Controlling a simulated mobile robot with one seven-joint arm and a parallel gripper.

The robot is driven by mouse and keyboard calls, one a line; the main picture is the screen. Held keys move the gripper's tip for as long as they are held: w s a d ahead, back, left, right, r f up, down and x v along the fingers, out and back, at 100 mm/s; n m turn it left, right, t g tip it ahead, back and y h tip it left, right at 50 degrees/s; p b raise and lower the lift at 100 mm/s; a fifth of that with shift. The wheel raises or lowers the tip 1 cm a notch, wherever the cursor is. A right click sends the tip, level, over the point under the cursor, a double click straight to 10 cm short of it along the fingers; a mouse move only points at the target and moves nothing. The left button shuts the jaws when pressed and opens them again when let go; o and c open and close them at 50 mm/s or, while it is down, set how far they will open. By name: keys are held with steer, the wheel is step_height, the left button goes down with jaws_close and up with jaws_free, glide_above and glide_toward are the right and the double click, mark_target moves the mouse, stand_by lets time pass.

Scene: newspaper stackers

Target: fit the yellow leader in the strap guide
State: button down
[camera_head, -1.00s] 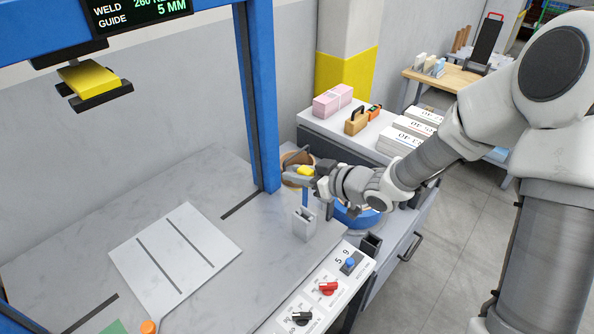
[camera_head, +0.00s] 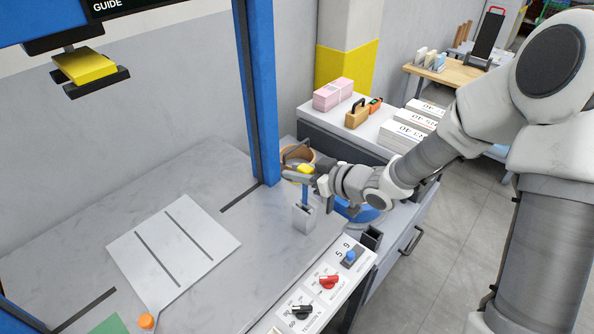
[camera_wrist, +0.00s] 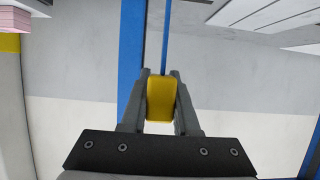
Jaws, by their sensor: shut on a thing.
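My gripper (camera_head: 303,169) is shut on the yellow leader (camera_head: 305,168), a small rounded block. The wrist view also shows the leader (camera_wrist: 160,99) between the two fingers. A narrow blue strap (camera_head: 305,195) shows below the leader in the head view, just above a small pale slotted holder (camera_head: 304,219) at the table's right edge. Whether the strap's lower end is inside the slot cannot be told.
A blue upright post (camera_head: 262,100) stands close to the left of my gripper. A tan ring (camera_head: 297,154) is behind it. A control panel (camera_head: 325,283) with red and black knobs lies in front.

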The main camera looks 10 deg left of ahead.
mark_target(302, 200)
steer(key=shift+f+b, duration=3.6)
steer(key=shift+f, duration=1)
steer(key=c, duration=0.6)
jaws_free()
steer(key=p+v, duration=0.4)
steer(key=v, duration=1.3)
step_height(302, 200, up, 7)
steer(key=p, duration=0.7)
steer(key=shift+s+r, duration=0.1)
steer(key=shift+r, duration=0.1)
steer(key=shift+d, duration=0.1)
